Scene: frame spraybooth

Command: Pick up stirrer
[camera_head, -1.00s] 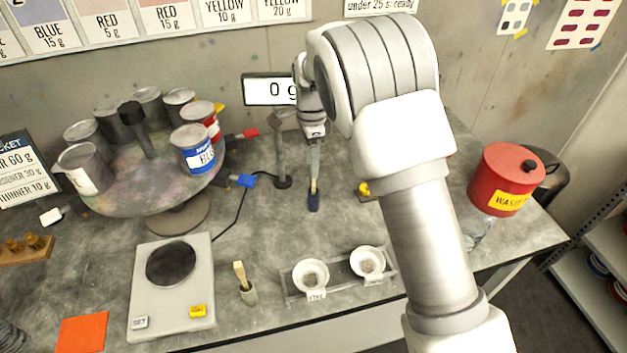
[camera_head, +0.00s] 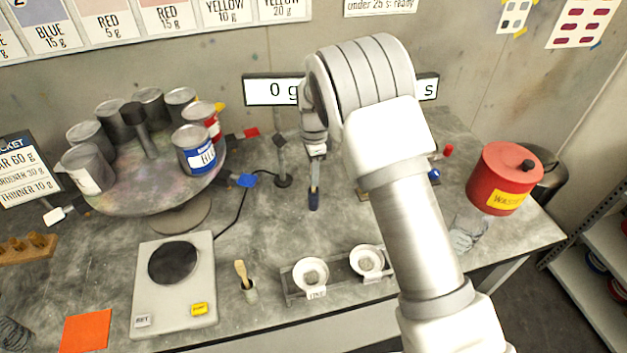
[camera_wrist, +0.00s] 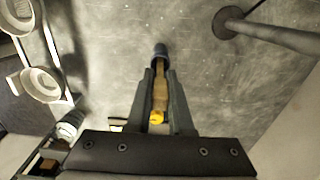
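A slim wooden stick with a yellow end, which looks like the stirrer (camera_wrist: 159,95), stands with its lower end in a small dark blue holder (camera_head: 313,199) on the grey bench. In the wrist view the blue holder (camera_wrist: 160,50) shows beyond my fingertips. My gripper (camera_head: 314,178) points down over it, with one finger on each side of the stick (camera_wrist: 160,78). I cannot tell whether the fingers touch it. Another wooden-handled tool (camera_head: 241,270) stands in a grey holder beside the scale.
A scale (camera_head: 173,300) and a rack with two white cups (camera_head: 296,293) are at the front. A turntable with several cans (camera_head: 197,150) is left, a red waste can (camera_head: 505,178) right. A thin post (camera_head: 281,165) stands close left of my gripper.

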